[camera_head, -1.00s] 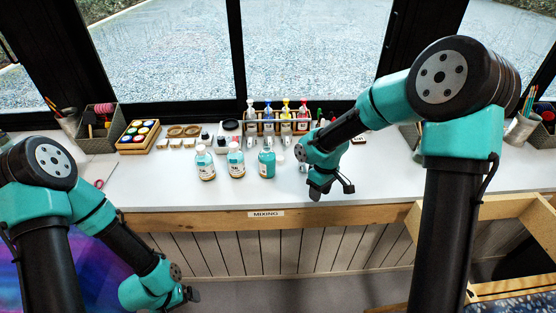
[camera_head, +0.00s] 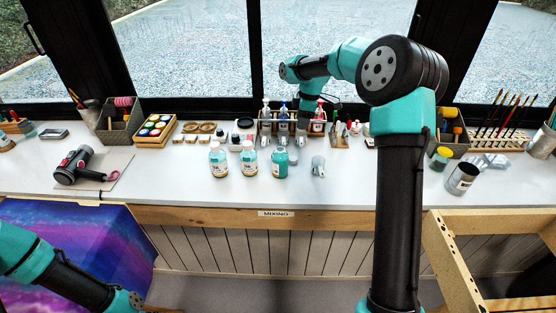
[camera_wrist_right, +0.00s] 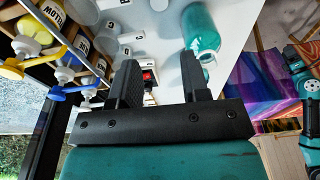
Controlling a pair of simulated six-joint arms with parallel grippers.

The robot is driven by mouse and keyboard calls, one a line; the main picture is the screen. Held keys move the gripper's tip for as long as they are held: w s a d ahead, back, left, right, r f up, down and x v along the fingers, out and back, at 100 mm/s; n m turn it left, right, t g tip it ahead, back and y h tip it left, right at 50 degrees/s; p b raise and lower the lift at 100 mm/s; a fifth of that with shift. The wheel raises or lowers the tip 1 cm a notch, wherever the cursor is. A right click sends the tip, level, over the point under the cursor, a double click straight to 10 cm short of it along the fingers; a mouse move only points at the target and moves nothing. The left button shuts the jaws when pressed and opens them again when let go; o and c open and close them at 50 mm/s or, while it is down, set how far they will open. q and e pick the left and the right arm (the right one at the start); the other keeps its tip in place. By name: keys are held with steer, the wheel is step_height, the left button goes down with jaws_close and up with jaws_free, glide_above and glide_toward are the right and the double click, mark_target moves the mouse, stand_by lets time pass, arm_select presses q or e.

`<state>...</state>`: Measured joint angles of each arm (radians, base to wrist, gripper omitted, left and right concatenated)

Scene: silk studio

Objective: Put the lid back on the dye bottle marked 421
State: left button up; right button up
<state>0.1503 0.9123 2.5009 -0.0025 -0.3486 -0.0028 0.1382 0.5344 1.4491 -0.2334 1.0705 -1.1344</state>
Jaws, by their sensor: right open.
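Three dye bottles stand in a row on the white table: two have white labels and teal shoulders, the left one (camera_head: 218,162) and the middle one (camera_head: 249,161). The right one (camera_head: 280,164) is plain teal from this side. The number 421 cannot be read on any of them. I cannot make out the lid for certain. My left gripper is out of view.
A rack with pump bottles (camera_head: 283,124) stands close to my right gripper; a yellow pump bottle (camera_wrist_right: 36,40) shows in the wrist view. The table front is clear.

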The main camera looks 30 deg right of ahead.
steer(key=shift+d, duration=0.1)
glide_above(293, 158)
steer(key=f, duration=1.2)
steer(key=shift+s+d, duration=0.25)
steer(key=shift+d, duration=0.1)
steer(key=shift+w+a+f, duration=0.1)
steer(key=shift+a+f, duration=0.05)
steer(key=shift+f, duration=1.15)
steer(key=shift+w+a+f, duration=0.1)
steer(key=shift+a+f, duration=0.05)
steer(key=shift+f, duration=1.15)
steer(key=c, duration=0.6)
steer(key=shift+o, duration=0.2)
step_height(293, 158, up, 10)
